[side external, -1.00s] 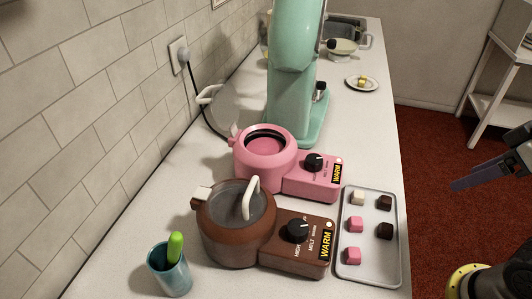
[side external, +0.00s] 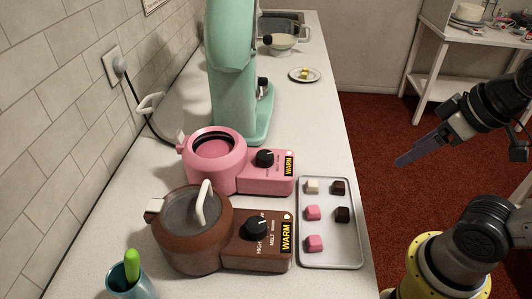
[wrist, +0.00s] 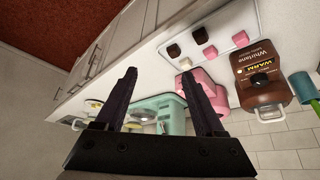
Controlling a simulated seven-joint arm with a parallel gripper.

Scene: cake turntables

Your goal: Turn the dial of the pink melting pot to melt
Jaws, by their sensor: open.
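The pink melting pot (side external: 230,176) stands on the counter in the side view, its bowl open and pink inside. Its black dial (side external: 265,158) is on top of the control box, beside a yellow "WARM" label (side external: 289,163). The dial's exact setting is too small to read. In the wrist view the pink pot (wrist: 214,92) is partly hidden by my right-hand finger, and its dial cannot be made out. My gripper (wrist: 158,74) is open and empty. In the side view its purple finger (side external: 418,152) is right of the counter, over the floor, well apart from the pot.
A brown melting pot (side external: 190,238) with a lid stands nearer the camera. A tray (side external: 330,258) of several candy cubes lies right of the pots. A green stand mixer (side external: 232,80) stands behind the pink pot. A blue cup (side external: 145,285) holds a green-handled tool.

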